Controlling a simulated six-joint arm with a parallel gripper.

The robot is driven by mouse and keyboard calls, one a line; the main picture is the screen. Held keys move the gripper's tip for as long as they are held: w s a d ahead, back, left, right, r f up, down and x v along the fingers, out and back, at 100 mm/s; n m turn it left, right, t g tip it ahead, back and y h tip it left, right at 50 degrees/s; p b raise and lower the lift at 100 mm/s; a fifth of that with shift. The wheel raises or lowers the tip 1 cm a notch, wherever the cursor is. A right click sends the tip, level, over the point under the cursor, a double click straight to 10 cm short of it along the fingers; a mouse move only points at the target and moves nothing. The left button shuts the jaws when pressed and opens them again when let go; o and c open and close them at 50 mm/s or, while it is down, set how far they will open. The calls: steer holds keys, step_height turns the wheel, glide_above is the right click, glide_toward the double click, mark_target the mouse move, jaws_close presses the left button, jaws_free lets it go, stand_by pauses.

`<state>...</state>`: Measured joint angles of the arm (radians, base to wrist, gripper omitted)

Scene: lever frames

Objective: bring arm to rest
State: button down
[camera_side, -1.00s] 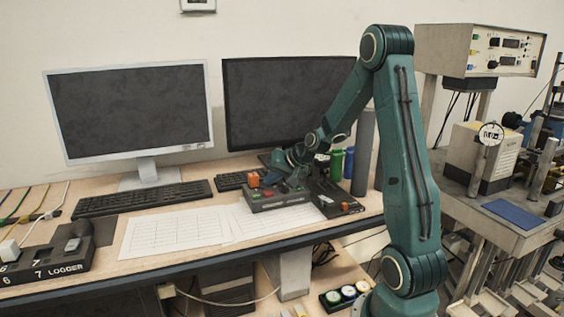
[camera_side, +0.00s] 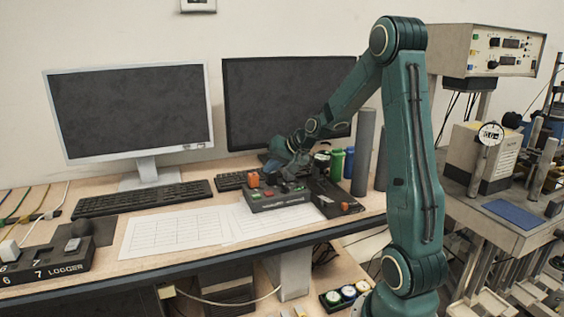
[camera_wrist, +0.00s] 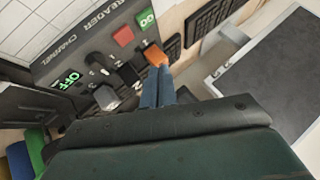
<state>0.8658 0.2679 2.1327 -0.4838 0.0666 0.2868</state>
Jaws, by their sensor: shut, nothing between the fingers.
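My gripper (camera_side: 268,172) is just above the back of a dark control box (camera_side: 281,200) on the desk. In the wrist view my gripper's two blue-grey fingers (camera_wrist: 158,86) are together with nothing between them. Their tips point towards an orange lever cap (camera_wrist: 154,54) on the box, which also shows in the side view (camera_side: 253,180); whether they touch it I cannot tell. The box face reads "READER CHANNEL" (camera_wrist: 98,38), with a green "OFF" sign (camera_wrist: 68,80), a red button (camera_wrist: 122,36) and a green "GO" button (camera_wrist: 146,19).
Two monitors (camera_side: 128,108) and a keyboard (camera_side: 142,198) stand behind paper sheets (camera_side: 175,230). Green and blue cylinders (camera_side: 337,163) stand right of the box. A "LOGGER" box (camera_side: 45,264) sits at the front left. An instrument bench (camera_side: 500,215) stands at right.

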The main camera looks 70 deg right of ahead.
steer(key=s+a+r+n+g+y, duration=0.1)
steer(key=s+a+r+n, duration=0.25)
steer(key=a, duration=0.55)
steer(key=s+a+r+n+g, duration=0.15)
steer(key=a+r, duration=0.25)
steer(key=a, duration=0.5)
steer(key=s+a+n, duration=0.3)
steer(key=s+a, duration=0.1)
steer(key=s, duration=0.4)
steer(key=s+a+n, duration=0.2)
steer(key=s+a, duration=0.3)
steer(key=s, duration=0.3)
steer(key=shift+s+a+r+n+g, duration=0.2)
steer(key=shift+s+r+n+g, duration=0.05)
steer(key=shift+r+n+g, duration=0.2)
